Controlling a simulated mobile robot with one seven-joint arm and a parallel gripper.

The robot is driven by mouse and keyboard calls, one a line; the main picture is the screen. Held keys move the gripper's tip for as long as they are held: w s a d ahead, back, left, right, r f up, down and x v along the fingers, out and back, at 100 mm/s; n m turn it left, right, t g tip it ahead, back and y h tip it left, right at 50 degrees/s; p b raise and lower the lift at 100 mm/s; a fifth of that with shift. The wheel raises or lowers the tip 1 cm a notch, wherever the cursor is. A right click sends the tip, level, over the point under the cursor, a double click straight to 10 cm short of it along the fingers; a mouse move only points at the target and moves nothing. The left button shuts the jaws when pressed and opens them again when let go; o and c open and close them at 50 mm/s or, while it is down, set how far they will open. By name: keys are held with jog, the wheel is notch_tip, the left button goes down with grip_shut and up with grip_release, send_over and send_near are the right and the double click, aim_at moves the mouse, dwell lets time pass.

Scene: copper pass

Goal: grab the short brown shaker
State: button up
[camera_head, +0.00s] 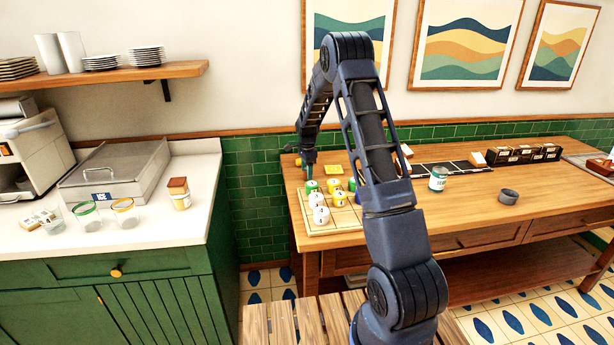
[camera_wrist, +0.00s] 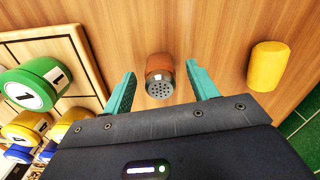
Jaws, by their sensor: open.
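The short brown shaker (camera_wrist: 159,68) stands on the wooden table in the wrist view. It has an orange-brown body and a grey perforated metal top. My gripper (camera_wrist: 160,82) is open, with one teal finger on each side of the shaker and a visible gap to both. The fingers do not appear to touch it. In the head view my gripper (camera_head: 308,172) is low over the left end of the wooden table, and the shaker cannot be made out there.
A yellow cylinder (camera_wrist: 267,66) stands right of the shaker in the wrist view. A wooden board (camera_wrist: 62,50) with several numbered pieces, including a green one (camera_wrist: 32,84), lies to the left. The wooden table (camera_head: 462,206) also holds a jar (camera_head: 438,179) and a grey cup (camera_head: 508,196).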

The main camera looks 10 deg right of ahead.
jog(key=shift+f, duration=0.75)
jog(key=c, duration=1.1)
jog(key=shift+r, duration=0.1)
